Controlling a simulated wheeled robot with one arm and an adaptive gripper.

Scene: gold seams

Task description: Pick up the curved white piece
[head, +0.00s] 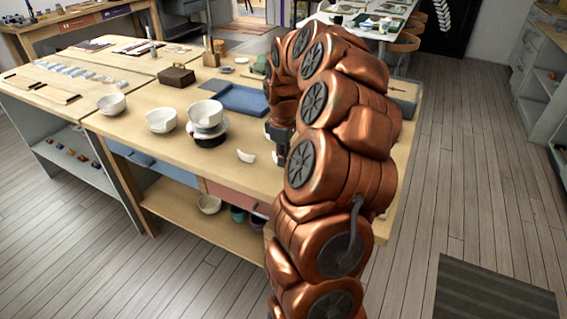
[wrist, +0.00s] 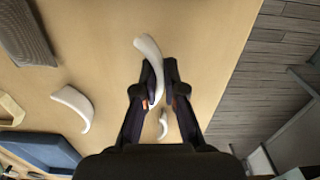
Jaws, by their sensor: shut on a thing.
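A curved white piece (wrist: 149,55) is between the fingertips of my gripper (wrist: 158,84) in the wrist view, its wide end sticking out beyond them. The gripper is shut on it. In the head view my copper arm hides most of the gripper and the held piece. A second curved white piece (wrist: 74,104) lies on the wooden table left of the gripper; a white piece also shows in the head view (head: 246,156). A small white piece (wrist: 163,123) shows between the fingers, lower in the wrist view. I cannot tell how high the held piece is.
On the wooden table (head: 167,107) stand white bowls (head: 161,120), a stacked bowl (head: 206,113), a brown box (head: 177,76) and a blue mat (head: 240,98). A grey block (wrist: 24,32) is at the wrist view's upper left. The table edge and floor are at its right.

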